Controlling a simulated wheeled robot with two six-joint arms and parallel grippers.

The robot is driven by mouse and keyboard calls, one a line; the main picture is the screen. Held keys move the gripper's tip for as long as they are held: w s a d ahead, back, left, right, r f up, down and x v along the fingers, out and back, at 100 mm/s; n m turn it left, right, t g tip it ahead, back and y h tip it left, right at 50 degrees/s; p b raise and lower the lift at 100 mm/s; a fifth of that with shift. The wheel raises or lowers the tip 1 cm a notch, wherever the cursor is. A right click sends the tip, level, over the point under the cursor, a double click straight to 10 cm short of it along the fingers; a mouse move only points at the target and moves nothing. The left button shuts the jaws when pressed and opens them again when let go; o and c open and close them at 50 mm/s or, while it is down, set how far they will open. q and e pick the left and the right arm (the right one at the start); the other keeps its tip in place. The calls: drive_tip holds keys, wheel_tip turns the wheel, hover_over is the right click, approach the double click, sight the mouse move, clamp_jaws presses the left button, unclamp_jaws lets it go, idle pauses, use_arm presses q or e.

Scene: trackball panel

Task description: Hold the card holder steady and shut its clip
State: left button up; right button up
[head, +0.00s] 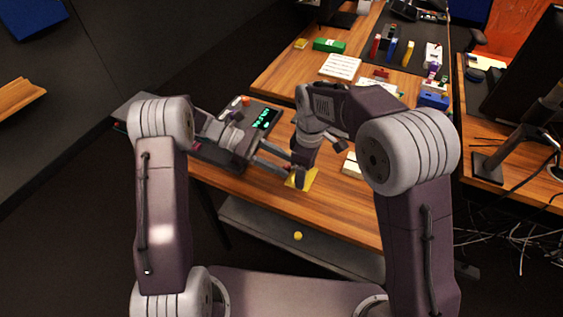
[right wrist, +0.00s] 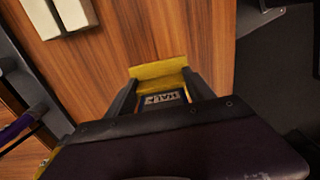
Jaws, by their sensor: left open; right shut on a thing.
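The yellow card holder (head: 309,179) is on the wooden desk near its front edge, partly hidden by my right gripper in the head view. In the right wrist view the yellow card holder (right wrist: 158,70) shows between my fingers, with a small dark printed label (right wrist: 163,98) on the near side. My right gripper (head: 301,180) comes from above and is shut on the card holder. My left gripper (head: 286,165) reaches in from the left, its fingers open and its tips close beside the holder and the right gripper. I cannot make out the clip or how it stands.
A dark panel with a green-lit display (head: 265,119) lies behind my left gripper. White blocks (head: 351,165) stand right of the holder; they also show in the right wrist view (right wrist: 73,14). A small yellow knob (head: 298,236) is below the desk edge. The wood around the holder is mostly bare.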

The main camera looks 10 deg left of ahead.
use_arm(q)
drive_tip(key=shift+d, duration=0.1)
clamp_jaws()
drive_tip(key=shift+s+d+n+t, duration=0.2)
drive_tip(key=shift+s+n+t, duration=0.1)
drive_tip(key=shift+n+t, duration=0.5)
unclamp_jaws()
drive_tip(key=v, duration=1.2)
drive_tip(key=shift+a+f, duration=0.1)
